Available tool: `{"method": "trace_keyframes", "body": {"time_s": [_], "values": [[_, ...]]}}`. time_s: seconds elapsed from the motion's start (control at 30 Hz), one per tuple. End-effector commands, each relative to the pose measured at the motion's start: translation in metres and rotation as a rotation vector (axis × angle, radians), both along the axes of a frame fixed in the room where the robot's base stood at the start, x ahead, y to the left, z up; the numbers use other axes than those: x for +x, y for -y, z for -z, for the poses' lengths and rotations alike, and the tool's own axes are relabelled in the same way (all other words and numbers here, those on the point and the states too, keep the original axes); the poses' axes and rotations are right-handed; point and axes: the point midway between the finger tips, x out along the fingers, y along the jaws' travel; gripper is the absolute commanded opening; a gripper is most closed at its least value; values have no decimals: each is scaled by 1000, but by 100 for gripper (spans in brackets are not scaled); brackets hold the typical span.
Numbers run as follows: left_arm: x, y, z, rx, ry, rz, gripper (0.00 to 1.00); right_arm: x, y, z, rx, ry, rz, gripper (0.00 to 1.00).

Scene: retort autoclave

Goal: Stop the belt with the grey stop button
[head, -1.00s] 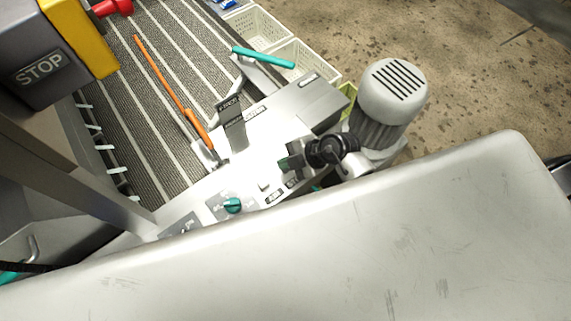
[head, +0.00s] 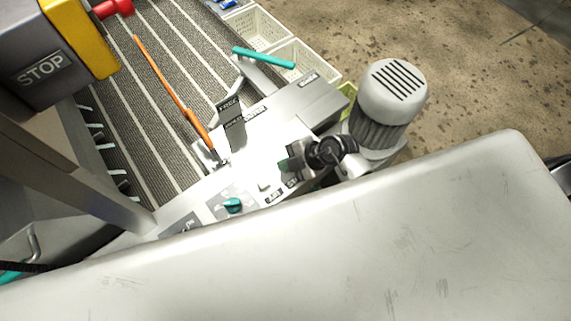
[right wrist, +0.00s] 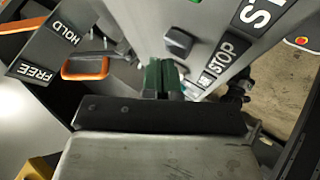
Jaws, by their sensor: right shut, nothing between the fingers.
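In the right wrist view the grey stop button (right wrist: 178,42) is a dark, rounded square cap on the pale panel, next to a black STOP label (right wrist: 217,64). My right gripper (right wrist: 165,78) is shut and empty; its green fingertips lie just below the button in that picture, with a strip of panel showing between. The striped belt (head: 150,100) runs at upper left. My left gripper is not in view.
A HOLD/FREE lever with an orange end (right wrist: 85,67) stands left of the fingers. A teal knob (head: 232,205) sits on the panel. A motor (head: 392,95) stands right of the gripper. A yellow-edged STOP box (head: 50,60) is at upper left.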

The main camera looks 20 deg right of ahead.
Motion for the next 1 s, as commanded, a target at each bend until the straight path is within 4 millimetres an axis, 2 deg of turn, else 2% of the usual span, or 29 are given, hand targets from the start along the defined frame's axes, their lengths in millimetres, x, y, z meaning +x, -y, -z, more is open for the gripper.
{"method": "trace_keyframes", "body": {"time_s": [1.0], "values": [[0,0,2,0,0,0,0,0,0,11,0,-1,-1,0]]}}
